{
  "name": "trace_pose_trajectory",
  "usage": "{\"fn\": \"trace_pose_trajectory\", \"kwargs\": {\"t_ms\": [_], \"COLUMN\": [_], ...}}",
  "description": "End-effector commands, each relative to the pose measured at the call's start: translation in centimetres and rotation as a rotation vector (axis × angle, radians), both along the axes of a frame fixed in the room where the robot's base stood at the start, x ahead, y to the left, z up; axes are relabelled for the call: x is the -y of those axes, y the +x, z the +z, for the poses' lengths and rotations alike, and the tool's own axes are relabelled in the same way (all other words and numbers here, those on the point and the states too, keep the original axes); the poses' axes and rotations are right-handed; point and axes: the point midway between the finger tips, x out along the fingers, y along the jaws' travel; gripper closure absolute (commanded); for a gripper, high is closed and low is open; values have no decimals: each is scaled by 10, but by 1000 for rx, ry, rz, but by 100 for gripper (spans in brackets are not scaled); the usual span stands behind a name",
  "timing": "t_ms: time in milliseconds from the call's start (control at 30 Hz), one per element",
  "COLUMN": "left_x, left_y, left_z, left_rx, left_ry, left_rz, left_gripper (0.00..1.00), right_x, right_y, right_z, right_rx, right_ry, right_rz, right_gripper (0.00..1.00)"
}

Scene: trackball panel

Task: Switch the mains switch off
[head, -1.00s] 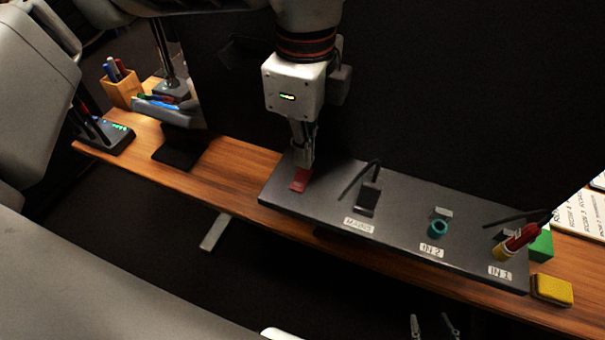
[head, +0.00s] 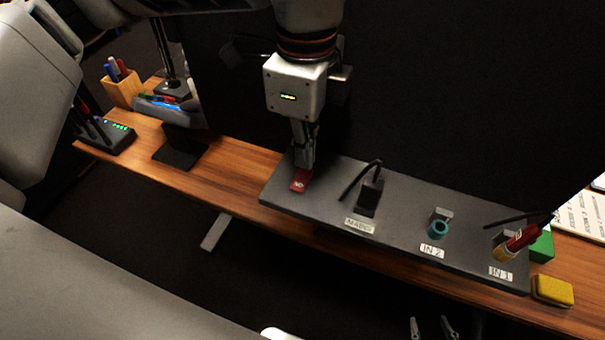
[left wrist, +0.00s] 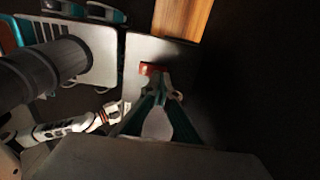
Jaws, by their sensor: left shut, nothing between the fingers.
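The mains switch is a red rocker (head: 300,180) at the left end of the dark grey panel (head: 330,214). It also shows in the left wrist view as a reddish piece (left wrist: 152,69) just beyond the fingertips. My left gripper (head: 304,166) is shut and empty, pointing down at the switch. Its fingertips are at the switch's back edge, and I cannot tell whether they touch it. They partly cover the switch in both views. The tips of my right gripper (head: 431,328) show at the bottom edge, spread apart and empty, away from the panel.
On the panel are a black plug with a cable (head: 369,196) by the MAINS label, a teal ring socket (head: 437,229) at IN 2 and a red-yellow connector (head: 515,243) at IN 1. A yellow sponge (head: 552,290) lies right. A pen holder (head: 122,88) stands left.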

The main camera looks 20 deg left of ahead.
Motion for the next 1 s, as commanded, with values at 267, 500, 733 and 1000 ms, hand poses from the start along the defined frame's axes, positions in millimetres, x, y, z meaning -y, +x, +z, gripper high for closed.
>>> {"fn": "trace_pose_trajectory", "kwargs": {"t_ms": [267,500,733,1000], "left_x": [0,0,0,0], "left_y": [0,0,0,0], "left_z": [-1,-4,-7,-11], "left_rx": [0,-1,-1,-1], "left_ry": [0,0,0,0], "left_rz": [0,-1,-1,-1], "left_gripper": [100,100,100,100], "right_x": [0,0,0,0], "right_y": [0,-1,-2,-3], "right_z": [-1,-2,-4,-6], "right_rx": [-1,-4,-6,-9], "right_ry": [0,-1,-1,0], "right_rz": [0,0,1,0], "right_gripper": [60,60,60,60]}}
